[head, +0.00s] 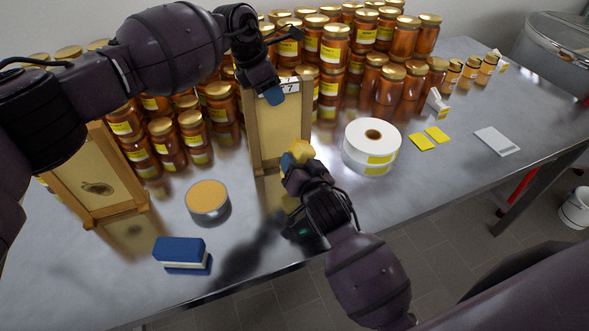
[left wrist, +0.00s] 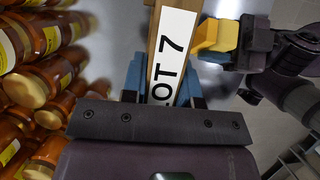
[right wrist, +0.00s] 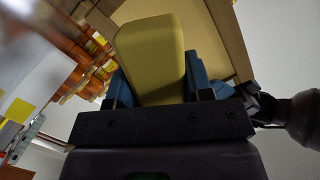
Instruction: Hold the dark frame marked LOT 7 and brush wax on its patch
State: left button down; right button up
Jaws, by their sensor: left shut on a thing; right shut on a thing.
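A wooden frame with a pale yellow panel (head: 280,135) stands upright mid-table. Its white label reads 7 in the head view and "OT 7" in the left wrist view (left wrist: 172,60). My left gripper (head: 272,95) is shut on its top. My right gripper (head: 297,168) is shut on a yellow block with an orange end (head: 301,150), close in front of the panel's right side. I cannot tell whether they touch. The block fills the right wrist view (right wrist: 152,60). No patch shows on the visible panel. An open round tin of orange-tan wax (head: 208,197) sits to the left.
A second wooden frame (head: 95,180) with a dark oval mark stands at left. A blue-and-white block (head: 180,252) lies near the front edge. A white roll (head: 372,140), yellow cards (head: 422,142) and a white device (head: 497,140) lie right. Honey jars (head: 335,50) crowd the back.

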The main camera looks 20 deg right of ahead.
aim_at(275, 141)
jog(key=shift+w+d, duration=0.15)
jog(key=shift+w, duration=2.35)
jog(key=shift+w, duration=0.5)
jog(key=shift+a, duration=1.5)
jog(key=shift+d, duration=0.2)
jog(key=shift+d, duration=1.35)
jog(key=shift+a, duration=0.1)
